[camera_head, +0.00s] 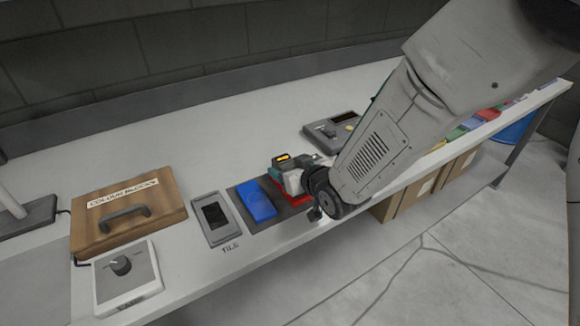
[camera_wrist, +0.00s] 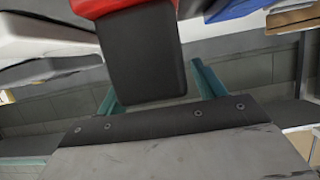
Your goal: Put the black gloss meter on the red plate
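The black gloss meter (camera_head: 284,160) has a small orange-yellow display on top. In the head view it is at or just above the red plate (camera_head: 292,196), with its lower part hidden behind my gripper (camera_head: 287,176). In the wrist view the meter shows as a dark block (camera_wrist: 143,55) by the teal fingers of my gripper (camera_wrist: 160,88). The fingers are apart by about the block's width. The block covers part of the left finger. I cannot tell whether they press on it. The red plate (camera_wrist: 100,7) shows at the top edge of that view.
A blue plate (camera_head: 257,203) lies left of the red one on a dark mat (camera_head: 239,203). Further left are a grey tile tray (camera_head: 214,219), a wooden box (camera_head: 126,212) and a knob box (camera_head: 128,277). A grey device (camera_head: 325,131) stands behind. The bench's back strip is clear.

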